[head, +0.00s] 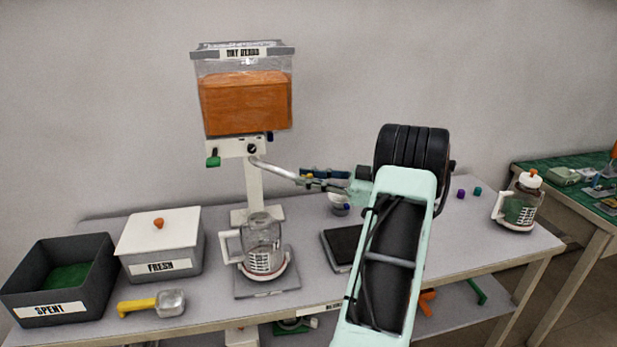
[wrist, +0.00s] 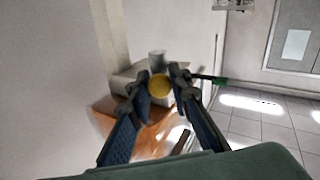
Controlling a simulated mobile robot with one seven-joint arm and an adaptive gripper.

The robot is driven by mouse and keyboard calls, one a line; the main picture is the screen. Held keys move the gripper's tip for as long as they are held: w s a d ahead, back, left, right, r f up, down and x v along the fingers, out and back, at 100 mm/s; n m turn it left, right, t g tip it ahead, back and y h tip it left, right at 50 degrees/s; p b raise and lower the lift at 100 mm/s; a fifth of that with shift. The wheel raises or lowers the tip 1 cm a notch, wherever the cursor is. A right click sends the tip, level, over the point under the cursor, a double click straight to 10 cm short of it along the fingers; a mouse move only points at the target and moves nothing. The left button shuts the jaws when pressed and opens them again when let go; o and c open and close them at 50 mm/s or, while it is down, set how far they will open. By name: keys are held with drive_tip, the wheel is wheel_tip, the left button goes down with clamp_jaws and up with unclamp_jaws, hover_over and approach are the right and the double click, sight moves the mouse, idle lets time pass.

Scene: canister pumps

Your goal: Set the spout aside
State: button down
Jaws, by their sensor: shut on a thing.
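The spout (head: 275,170) is a grey tube. In the head view it slopes from just under the dispenser's outlet block (head: 228,147) down right to my gripper (head: 306,179). My gripper is shut on its right end. I cannot tell whether the left end is still joined to the block or only overlaps it in view. In the wrist view my gripper (wrist: 159,86) has its two fingers on either side of a round yellow face, with a grey cylinder behind it. The dispenser hopper (head: 245,100) holds orange material.
Below stands a glass jug (head: 262,245) on a scale plate. Left are a lidded FRESH box (head: 162,262), an open SPENT bin (head: 60,308) and a yellow-handled scoop (head: 152,304). A dark pad (head: 342,246) and a small cup (head: 339,205) lie near my arm. Another jug (head: 519,203) stands right.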

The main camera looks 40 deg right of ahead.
drive_tip(key=shift+d+r, duration=0.15)
drive_tip(key=c, duration=2.2)
unclamp_jaws()
drive_tip(key=o, duration=0.4)
drive_tip(key=shift+o, duration=0.2)
drive_tip(key=v, duration=1.2)
